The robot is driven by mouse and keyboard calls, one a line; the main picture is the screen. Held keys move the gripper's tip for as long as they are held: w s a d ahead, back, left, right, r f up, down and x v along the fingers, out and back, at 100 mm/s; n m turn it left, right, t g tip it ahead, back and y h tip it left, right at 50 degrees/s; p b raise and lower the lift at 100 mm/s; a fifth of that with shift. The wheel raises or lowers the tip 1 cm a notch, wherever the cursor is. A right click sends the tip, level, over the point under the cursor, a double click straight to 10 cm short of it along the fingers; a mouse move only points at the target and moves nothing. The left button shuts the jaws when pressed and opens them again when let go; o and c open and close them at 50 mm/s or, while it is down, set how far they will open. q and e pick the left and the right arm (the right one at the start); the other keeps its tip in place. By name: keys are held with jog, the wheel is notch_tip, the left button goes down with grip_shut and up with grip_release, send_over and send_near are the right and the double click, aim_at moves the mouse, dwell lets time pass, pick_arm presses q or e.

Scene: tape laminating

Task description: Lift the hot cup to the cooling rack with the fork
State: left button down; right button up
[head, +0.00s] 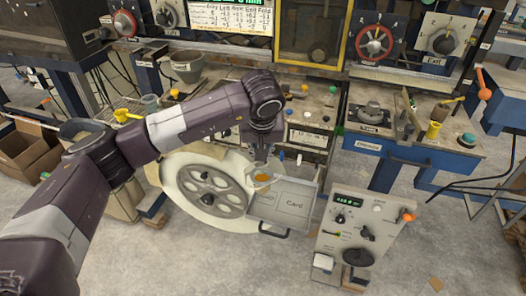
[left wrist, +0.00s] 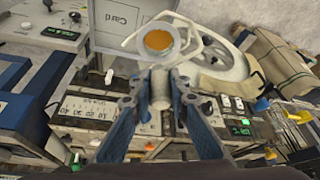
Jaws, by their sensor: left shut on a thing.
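My left gripper (head: 262,153) reaches in from the left, pointing down over the front of the bench. In the left wrist view its blue fingers (left wrist: 158,84) are shut on the pale handle of what looks like the fork (left wrist: 157,97). Pale prongs or wires (left wrist: 190,27) spread beyond the handle. A small round cup (left wrist: 172,53) with orange contents sits at the fork's far end; its orange top also shows in the head view (head: 262,177). I cannot tell whether the fork bears the cup's weight. I cannot identify the cooling rack. My right gripper is not in view.
A grey panel marked Card (head: 284,205) lies close below the cup. A large white wheel (head: 205,200) is left of it. A grey control box (head: 362,232) stands to the right. The bench has several small items and knobs. Floor shows in front.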

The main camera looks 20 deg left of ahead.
pick_arm(q)
jog(key=shift+r, duration=0.1)
dwell(0.3)
jog(key=n, duration=0.1)
jog(key=n+y, duration=0.1)
jog(key=n, duration=0.1)
jog(key=shift+r+n+y+b, duration=0.25)
jog(key=shift+n+y+b, duration=0.05)
jog(key=shift+n, duration=0.1)
jog(key=n, duration=0.1)
jog(key=n+g, duration=0.1)
jog(key=n+y, duration=0.1)
jog(key=shift+d+r+n, duration=0.1)
jog(key=shift+r+n, duration=0.15)
jog(key=shift+n, duration=0.05)
jog(key=shift+g, duration=0.3)
jog(key=shift+a, duration=0.2)
